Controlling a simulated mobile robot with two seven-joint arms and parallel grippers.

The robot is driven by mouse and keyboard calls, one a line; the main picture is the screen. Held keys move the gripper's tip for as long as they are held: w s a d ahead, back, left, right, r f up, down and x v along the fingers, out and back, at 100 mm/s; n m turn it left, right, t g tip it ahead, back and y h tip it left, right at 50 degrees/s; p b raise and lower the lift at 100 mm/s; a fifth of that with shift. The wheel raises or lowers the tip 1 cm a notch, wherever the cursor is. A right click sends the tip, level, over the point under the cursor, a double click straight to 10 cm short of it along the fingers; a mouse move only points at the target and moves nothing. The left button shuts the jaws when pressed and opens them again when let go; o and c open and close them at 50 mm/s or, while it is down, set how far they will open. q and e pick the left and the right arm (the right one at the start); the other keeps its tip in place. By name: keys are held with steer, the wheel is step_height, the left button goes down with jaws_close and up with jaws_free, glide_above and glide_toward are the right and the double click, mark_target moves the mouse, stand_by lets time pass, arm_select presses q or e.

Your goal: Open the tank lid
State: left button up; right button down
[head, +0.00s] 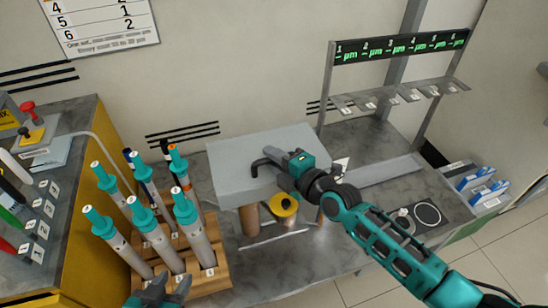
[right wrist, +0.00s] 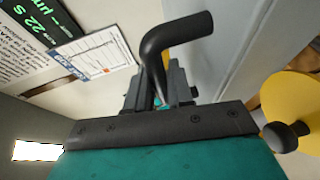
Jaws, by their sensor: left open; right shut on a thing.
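The grey tank lid (head: 240,150) shows as a pale box-like cover in the middle of the head view. A black bent handle (head: 264,162) is on it. My right gripper (head: 288,162) is shut on this handle. In the right wrist view the handle (right wrist: 168,45) rises between the fingers and bends to the right. The head view does not show clearly whether the lid is raised, and the tank's inside is hidden. My left gripper (head: 165,291) is open at the bottom edge, in front of the rod rack and away from the lid.
A wooden rack (head: 212,284) holds several teal-capped rods left of the lid. Below the lid are a yellow round part (head: 285,206) and a brown cylinder (head: 250,219). A numbered display stand (head: 400,46) is behind right. A yellow cabinet (head: 84,190) stands left.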

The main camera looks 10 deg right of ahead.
steer(key=shift+w+r+g+h+p, duration=0.15)
steer(key=shift+r+p, duration=0.3)
steer(key=shift+p, duration=0.15)
steer(key=shift+w+r+g+h+p, duration=0.15)
steer(key=shift+r+p, duration=0.3)
steer(key=shift+p, duration=0.15)
steer(key=shift+w+a+r+g+p, duration=0.1)
steer(key=shift+w+r+g+p, duration=0.2)
steer(key=shift+w+r+p, duration=0.5)
steer(key=w+a+r+m+g+h+p, duration=0.1)
steer(key=w+r+g+p, duration=0.1)
steer(key=w+r, duration=0.2)
steer(key=shift+w, duration=0.65)
steer(key=shift+a, duration=0.1)
